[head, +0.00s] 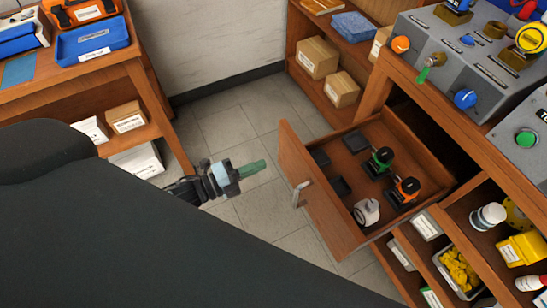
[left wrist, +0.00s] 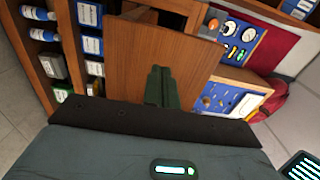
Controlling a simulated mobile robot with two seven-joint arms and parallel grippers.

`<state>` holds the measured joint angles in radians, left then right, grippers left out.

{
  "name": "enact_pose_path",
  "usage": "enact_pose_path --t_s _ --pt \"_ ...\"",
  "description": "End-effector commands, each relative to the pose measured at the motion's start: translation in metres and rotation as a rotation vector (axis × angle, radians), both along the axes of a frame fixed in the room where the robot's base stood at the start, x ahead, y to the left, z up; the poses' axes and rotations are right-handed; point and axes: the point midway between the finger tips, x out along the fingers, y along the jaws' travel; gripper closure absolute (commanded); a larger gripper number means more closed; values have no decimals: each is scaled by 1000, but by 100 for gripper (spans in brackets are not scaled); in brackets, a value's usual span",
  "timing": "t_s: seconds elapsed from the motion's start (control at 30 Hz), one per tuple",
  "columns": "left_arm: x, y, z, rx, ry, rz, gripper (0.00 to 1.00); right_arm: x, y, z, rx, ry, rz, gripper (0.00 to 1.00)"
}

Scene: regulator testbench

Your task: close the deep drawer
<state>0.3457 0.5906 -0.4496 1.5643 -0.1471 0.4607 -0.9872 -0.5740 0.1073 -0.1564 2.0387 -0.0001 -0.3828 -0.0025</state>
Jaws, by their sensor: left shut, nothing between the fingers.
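The deep drawer is pulled out of the wooden bench, and its front panel (head: 318,195) faces left in the head view. A metal handle (head: 300,194) is on that panel. Inside are green and orange devices, a white one and dark blocks. My left gripper (head: 252,168) has green fingers held together and empty. It is left of the drawer front, with a gap of floor showing between them in the picture. In the left wrist view the shut fingers (left wrist: 162,86) point at a wooden panel (left wrist: 130,50) that looks like the drawer front; its handle is not visible there. My right gripper is not in view.
Grey panels with knobs stand on the bench top (head: 445,60). A wooden shelf with a blue tray (head: 92,42) stands at left. Tiled floor (head: 235,125) lies clear between.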

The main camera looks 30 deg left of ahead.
Motion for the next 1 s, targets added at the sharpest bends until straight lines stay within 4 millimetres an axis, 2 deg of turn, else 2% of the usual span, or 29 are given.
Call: enact_pose_path --t_s 0.1,0.37,1.0 --pt "18 -14 2 -2 -2 0 100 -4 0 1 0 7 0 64" --pt "39 -30 1 -1 -2 0 100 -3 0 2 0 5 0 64" --pt "44 -35 0 -2 1 0 100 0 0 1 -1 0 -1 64"
